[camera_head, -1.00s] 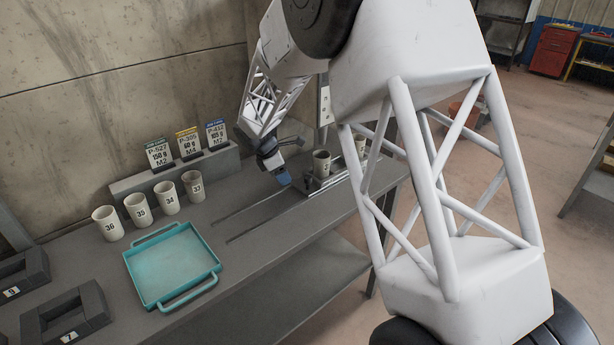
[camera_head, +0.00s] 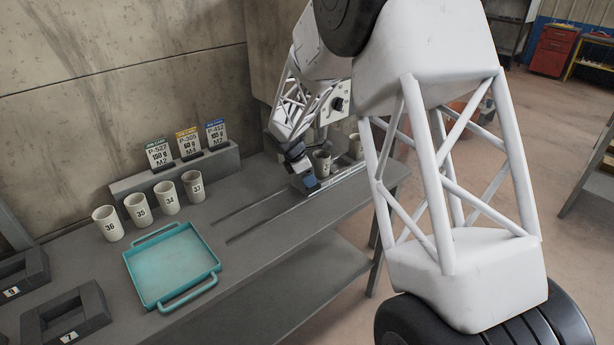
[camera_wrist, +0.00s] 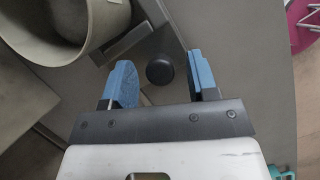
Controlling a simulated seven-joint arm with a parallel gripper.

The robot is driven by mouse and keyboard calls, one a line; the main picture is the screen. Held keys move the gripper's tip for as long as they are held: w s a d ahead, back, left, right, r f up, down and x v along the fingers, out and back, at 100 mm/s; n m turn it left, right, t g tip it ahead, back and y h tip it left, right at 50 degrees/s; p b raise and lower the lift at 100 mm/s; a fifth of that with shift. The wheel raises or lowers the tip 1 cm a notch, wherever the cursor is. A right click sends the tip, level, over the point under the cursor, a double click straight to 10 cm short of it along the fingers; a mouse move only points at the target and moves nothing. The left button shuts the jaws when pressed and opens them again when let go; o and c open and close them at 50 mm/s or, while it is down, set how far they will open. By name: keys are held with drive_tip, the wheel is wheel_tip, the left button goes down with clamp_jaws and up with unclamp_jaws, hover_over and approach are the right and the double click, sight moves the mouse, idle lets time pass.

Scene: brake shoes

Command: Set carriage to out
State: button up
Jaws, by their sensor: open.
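The carriage (camera_head: 338,178) is a grey metal slide at the right end of two dark rails (camera_head: 255,222) on the bench, near the machine. A cup (camera_head: 322,165) and another cup (camera_head: 357,147) stand at it. My gripper (camera_head: 307,181), with blue fingers, is at the carriage's left end. In the wrist view my gripper (camera_wrist: 161,72) is open, with a round black knob (camera_wrist: 160,70) lying between the two fingers, gaps showing on both sides. The height between fingers and knob is hard to tell. One cup (camera_wrist: 75,30) shows close at upper left there.
A teal tray (camera_head: 178,305) lies at the bench's front middle. Several numbered cups (camera_head: 168,200) stand behind it, before a grey card stand (camera_head: 172,177) with three cards. Dark holders (camera_head: 65,320) sit at the lower left. The bench along the rails is clear.

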clamp_jaws()
idle(0.3)
drive_tip(key=s+a, duration=2.3)
unclamp_jaws()
drive_tip(key=shift+r, duration=0.1)
